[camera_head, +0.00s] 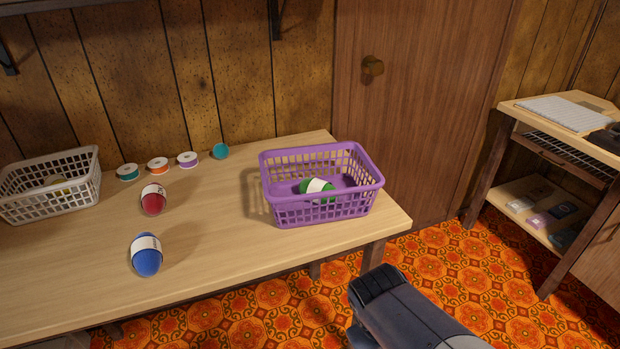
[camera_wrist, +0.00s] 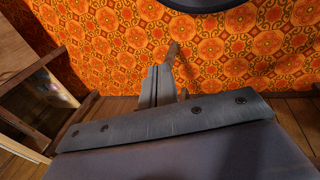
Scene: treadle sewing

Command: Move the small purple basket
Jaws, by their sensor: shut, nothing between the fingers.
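The purple basket (camera_head: 322,209) stands upright at the right end of the wooden table (camera_head: 215,240), near its right edge. A green yarn ball with a white band (camera_head: 318,186) lies inside it. My gripper (camera_wrist: 158,84) shows in the wrist view, with its fingers together and empty over the patterned floor. In the head view my arm is low at the bottom, in front of the table and to the right of it, apart from the basket. The fingers cannot be made out there, and the basket is not visible in the wrist view.
A white basket (camera_head: 52,190) stands at the table's left. Red (camera_head: 153,200) and blue (camera_head: 146,256) yarn balls lie mid-table, with several spools (camera_head: 158,164) behind. The table is bare between them and the purple basket. A shelved stand (camera_head: 560,130) is at right.

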